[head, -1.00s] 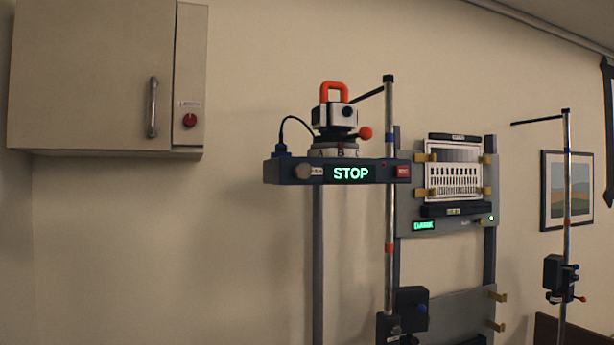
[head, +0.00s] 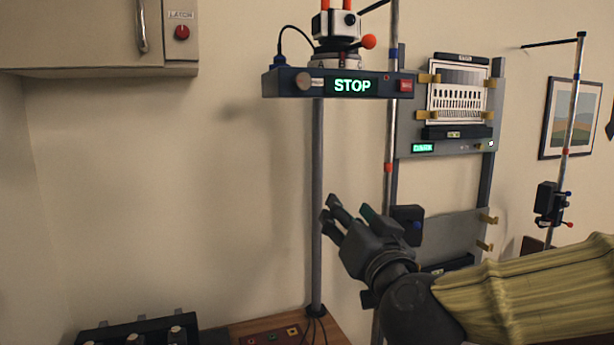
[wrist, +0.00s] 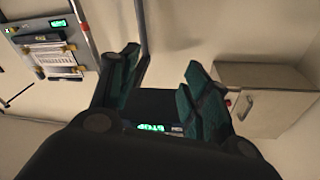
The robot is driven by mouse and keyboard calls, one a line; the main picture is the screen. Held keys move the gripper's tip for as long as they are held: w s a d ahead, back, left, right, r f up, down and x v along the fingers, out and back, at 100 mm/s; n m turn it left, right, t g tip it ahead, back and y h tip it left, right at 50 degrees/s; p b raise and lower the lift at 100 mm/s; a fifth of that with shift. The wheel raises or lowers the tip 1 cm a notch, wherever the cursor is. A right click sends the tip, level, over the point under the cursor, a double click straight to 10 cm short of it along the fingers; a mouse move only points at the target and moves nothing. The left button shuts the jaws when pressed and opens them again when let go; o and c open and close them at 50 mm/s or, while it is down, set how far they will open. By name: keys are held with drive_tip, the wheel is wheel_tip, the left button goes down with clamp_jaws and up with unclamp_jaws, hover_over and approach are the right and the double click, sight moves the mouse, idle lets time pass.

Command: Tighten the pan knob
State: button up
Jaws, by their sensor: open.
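A white and black device (head: 335,25) with an orange handle, cut off at the top, sits on a lettered round base on a dark shelf unit (head: 285,83). A red-orange ball knob (head: 368,41) sticks out at its right. A round brownish knob (head: 304,81) is on the unit's front, left of the green STOP display (head: 352,86). I cannot tell which is the pan knob. My gripper (head: 348,214) is open and empty, below the unit and apart from it. In the wrist view the open fingers (wrist: 160,80) frame blank wall, with the STOP display (wrist: 152,127) beyond, partly hidden.
A wall cabinet (head: 75,35) with a red button (head: 182,32) is at upper left. A pole (head: 389,150) and a rack panel (head: 465,145) stand behind my arm. Another pole (head: 567,150) is at right. A wooden bench (head: 240,330) is below. The wall area left of my gripper is free.

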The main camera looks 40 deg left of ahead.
sight(304, 83)
drive_tip(key=s+r+t+y, duration=0.1)
drive_tip(key=s+r, duration=0.2)
drive_tip(key=r, duration=0.3)
drive_tip(key=s+r+n+y, duration=0.1)
drive_tip(key=s+r, duration=0.1)
drive_tip(key=r, duration=0.4)
drive_tip(key=s+r+t+y, duration=0.1)
drive_tip(key=s+r, duration=0.2)
drive_tip(key=r, duration=0.2)
drive_tip(key=p+x, duration=0.4)
drive_tip(key=x, duration=0.7)
drive_tip(key=shift+c, duration=0.5)
drive_tip(key=shift+f, duration=0.1)
drive_tip(key=c, duration=0.9)
